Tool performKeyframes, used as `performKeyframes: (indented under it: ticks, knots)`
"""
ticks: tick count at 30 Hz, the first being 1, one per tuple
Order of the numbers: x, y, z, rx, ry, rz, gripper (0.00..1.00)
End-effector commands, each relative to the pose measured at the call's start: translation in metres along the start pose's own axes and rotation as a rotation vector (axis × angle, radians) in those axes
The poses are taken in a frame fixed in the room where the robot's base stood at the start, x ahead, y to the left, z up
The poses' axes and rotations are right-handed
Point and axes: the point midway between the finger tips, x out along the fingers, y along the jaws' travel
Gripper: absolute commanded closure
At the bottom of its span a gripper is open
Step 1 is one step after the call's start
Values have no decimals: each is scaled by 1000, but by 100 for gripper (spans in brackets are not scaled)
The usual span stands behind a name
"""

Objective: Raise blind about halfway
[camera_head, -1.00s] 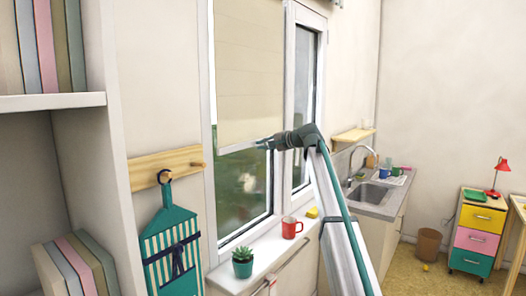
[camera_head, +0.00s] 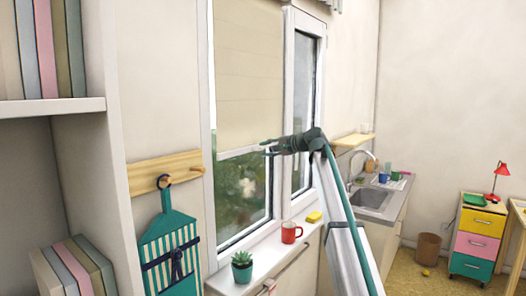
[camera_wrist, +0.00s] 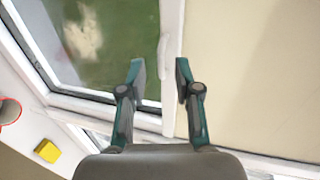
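The beige blind (camera_head: 248,80) hangs over the upper part of the left window, with its white bottom rail (camera_head: 238,152) roughly halfway down. Glass shows below it. My gripper (camera_head: 266,149) is at the right end of this rail. In the wrist view the blind (camera_wrist: 250,75) fills the right side, and its pale rail (camera_wrist: 173,40) runs up the picture between the two fingertips of my open gripper (camera_wrist: 160,68). The fingers stand apart on either side of the rail in the picture. I cannot tell whether they touch it.
The sill (camera_head: 240,277) below holds a potted plant (camera_head: 242,266), a red mug (camera_head: 291,232) and a yellow sponge (camera_head: 314,217). A teal striped apron (camera_head: 170,250) hangs at left beside a shelf (camera_head: 55,106). The sink (camera_head: 374,197) stands beyond my arm.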

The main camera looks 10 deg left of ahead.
Motion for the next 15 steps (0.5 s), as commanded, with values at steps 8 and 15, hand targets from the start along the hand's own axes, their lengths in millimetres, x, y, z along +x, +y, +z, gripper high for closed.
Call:
performKeyframes:
  ticks: [8,15]
  knots:
    - [-56,0,1,-1,2,-2,67]
    - [-88,0,1,-1,1,-1,67]
